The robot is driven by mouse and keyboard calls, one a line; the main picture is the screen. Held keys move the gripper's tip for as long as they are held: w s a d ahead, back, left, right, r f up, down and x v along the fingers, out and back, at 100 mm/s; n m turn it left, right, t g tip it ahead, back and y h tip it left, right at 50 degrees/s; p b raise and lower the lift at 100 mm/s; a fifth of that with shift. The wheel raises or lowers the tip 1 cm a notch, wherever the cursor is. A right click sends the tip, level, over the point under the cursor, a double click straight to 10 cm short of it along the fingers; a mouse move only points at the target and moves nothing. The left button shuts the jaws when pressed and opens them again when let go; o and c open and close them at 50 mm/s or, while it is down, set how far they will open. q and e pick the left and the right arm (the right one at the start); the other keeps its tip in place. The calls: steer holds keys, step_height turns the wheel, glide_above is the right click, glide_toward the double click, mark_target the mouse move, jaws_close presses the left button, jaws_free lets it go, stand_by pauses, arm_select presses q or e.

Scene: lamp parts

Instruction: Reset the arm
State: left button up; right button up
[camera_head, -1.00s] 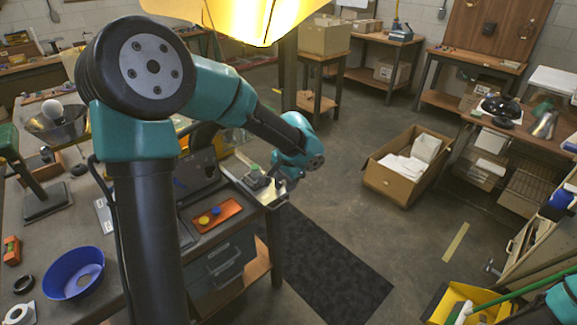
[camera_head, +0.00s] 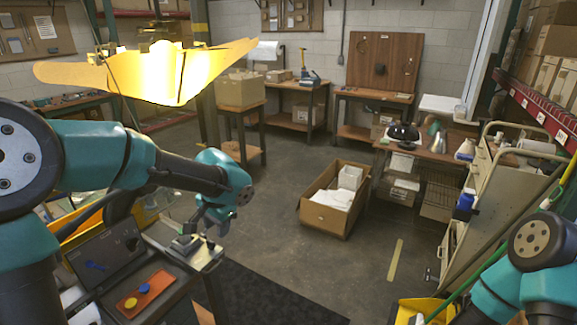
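My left arm comes in from the left, and its teal and grey gripper (camera_head: 211,223) hangs over the corner of the workbench. Its fingers point down and look spread apart, with nothing seen between them. A metal tray (camera_head: 207,257) with small grey parts (camera_head: 185,243) lies just below and beside the gripper. My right arm shows at the lower right as teal and black links; its gripper is outside the picture.
A glowing yellow lamp shade (camera_head: 150,75) hangs at the upper left. An orange tray (camera_head: 146,291) with yellow and blue discs lies on the bench. An open cardboard box (camera_head: 325,219) stands on the floor. A shelved cart (camera_head: 490,200) stands at right, near my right arm.

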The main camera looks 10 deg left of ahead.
arm_select(q)
steer(key=s+d+f+n+h, duration=0.1)
steer(key=s+d+f+h, duration=0.15)
steer(key=f, duration=0.75)
steer(key=s+d+f+n+h, duration=0.1)
steer(key=s+d+f, duration=0.3)
steer(key=f, duration=0.6)
steer(key=s+d+f+n+h, duration=0.1)
steer(key=s+d+f+h, duration=0.15)
steer(key=f, duration=0.85)
steer(key=s+f+n, duration=0.2)
steer(key=s+f, duration=0.5)
steer(key=shift+s+d+n, duration=0.15)
steer(key=shift+d+n, duration=0.15)
steer(key=shift+d, duration=0.05)
steer(key=shift+f, duration=0.1)
